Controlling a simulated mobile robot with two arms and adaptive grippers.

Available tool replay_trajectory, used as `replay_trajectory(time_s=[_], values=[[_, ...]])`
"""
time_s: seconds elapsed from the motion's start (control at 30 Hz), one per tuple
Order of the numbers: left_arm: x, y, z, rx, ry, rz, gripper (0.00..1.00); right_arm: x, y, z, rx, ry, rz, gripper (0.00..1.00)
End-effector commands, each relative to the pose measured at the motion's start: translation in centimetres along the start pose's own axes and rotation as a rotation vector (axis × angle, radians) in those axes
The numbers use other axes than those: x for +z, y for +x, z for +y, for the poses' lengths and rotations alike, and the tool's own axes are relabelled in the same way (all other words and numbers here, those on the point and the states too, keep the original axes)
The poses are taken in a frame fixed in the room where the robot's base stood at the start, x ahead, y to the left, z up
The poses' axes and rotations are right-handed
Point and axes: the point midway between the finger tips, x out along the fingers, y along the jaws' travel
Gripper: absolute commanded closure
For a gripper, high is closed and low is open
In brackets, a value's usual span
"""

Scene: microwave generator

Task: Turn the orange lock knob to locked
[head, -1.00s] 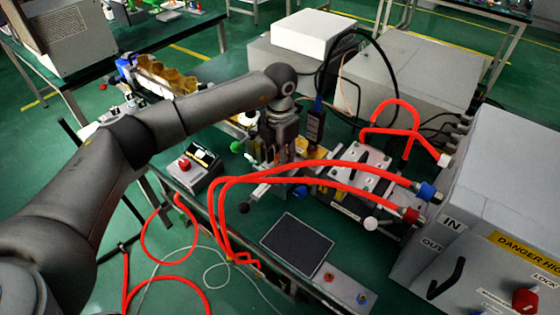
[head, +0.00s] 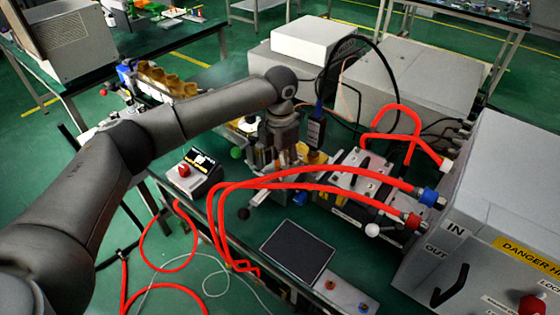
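A red-orange knob (head: 533,304) sits on the front of the grey cabinet (head: 430,270) at the lower right, beside a partly cut-off label that begins "LOC". The bottom edge of the picture cuts the knob off, so its setting cannot be read. My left gripper (head: 272,172) points down over the bench near the middle, among metal fittings and well to the left of the knob. Its fingers blend into the fittings behind, so I cannot tell whether they are open or shut. My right gripper is not in view.
Red hoses (head: 320,187) cross the bench to the cabinet's blue and red connectors. A black handle (head: 449,288) sticks out left of the knob.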

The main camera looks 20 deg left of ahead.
Motion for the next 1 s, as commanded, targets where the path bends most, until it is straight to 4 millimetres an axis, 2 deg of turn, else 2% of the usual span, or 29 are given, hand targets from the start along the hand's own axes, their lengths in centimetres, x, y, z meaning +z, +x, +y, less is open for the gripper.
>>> replay_trajectory(time_s=[0.23, 0.37, 0.47, 0.8, 1.0], values=[[0.0, 0.1, 0.0, -0.001, -0.001, 0.002, 0.49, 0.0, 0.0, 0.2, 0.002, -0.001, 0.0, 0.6], [0.0, -0.8, 0.0, 0.0, 0.0, 0.0, 0.49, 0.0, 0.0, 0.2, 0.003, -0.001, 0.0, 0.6], [0.1, -2.3, 0.0, 0.001, 0.0, -0.002, 0.49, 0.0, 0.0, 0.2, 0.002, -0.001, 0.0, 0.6], [0.1, -9.3, 0.0, 0.001, -0.001, -0.001, 0.49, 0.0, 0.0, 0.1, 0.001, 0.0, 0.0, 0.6], [0.0, -11.5, 0.0, 0.0, 0.0, 0.0, 0.49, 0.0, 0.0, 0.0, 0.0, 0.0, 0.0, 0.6]])
